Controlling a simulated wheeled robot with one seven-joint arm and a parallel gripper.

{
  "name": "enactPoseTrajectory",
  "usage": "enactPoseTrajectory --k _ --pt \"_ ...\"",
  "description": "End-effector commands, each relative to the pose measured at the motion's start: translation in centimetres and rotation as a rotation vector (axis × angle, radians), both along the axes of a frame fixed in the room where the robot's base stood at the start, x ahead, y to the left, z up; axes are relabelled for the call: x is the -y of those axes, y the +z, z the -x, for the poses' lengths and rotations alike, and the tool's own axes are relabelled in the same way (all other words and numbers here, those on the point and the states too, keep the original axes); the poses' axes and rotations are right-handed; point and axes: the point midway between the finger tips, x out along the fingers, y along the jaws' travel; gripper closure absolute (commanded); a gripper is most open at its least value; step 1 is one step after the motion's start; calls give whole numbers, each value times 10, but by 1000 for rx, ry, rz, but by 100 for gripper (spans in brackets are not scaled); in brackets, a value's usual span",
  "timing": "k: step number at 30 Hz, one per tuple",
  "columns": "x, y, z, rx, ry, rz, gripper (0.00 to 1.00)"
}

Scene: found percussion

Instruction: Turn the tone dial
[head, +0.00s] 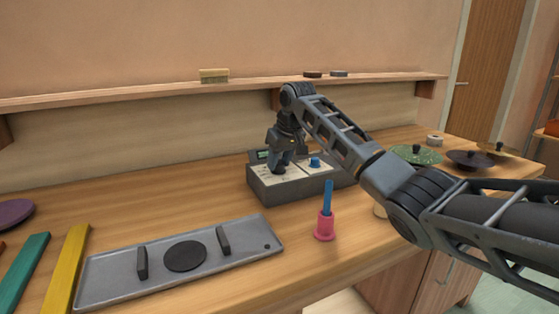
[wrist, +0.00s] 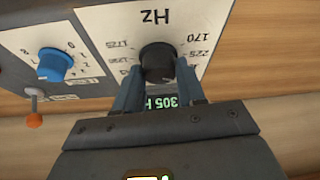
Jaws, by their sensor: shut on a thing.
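The tone dial (wrist: 158,64) is a black knob on a white panel marked "Hz", with numbers around it, in the wrist view. My gripper (wrist: 157,78) has one finger on each side of the dial and is shut on it. A small green display partly shows "305 H" between the fingers; the rest is hidden. In the head view my gripper (head: 281,165) points down onto the left part of the grey tone box (head: 285,190), and hides the dial there.
A blue knob (wrist: 55,64) and an orange-tipped lever (wrist: 34,120) sit beside the dial's panel. A pink holder (head: 325,227) with a blue handle stands in front of the box. A grey tray (head: 205,264) lies front left. Cymbal-like discs (head: 470,158) stand at right. A shelf (head: 150,97) runs behind.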

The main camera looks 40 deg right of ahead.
Motion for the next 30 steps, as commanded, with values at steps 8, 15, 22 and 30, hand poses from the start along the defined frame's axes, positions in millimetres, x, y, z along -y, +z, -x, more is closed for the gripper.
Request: enactPoseTrajectory --k 8,15,22,30 --pt "-1 1 0 0 -9 0 91" --pt "-2 3 0 -2 -98 -2 91" --pt "-4 4 -1 -3 -255 -2 91" --pt "-4 2 -2 -1 -420 -2 91"
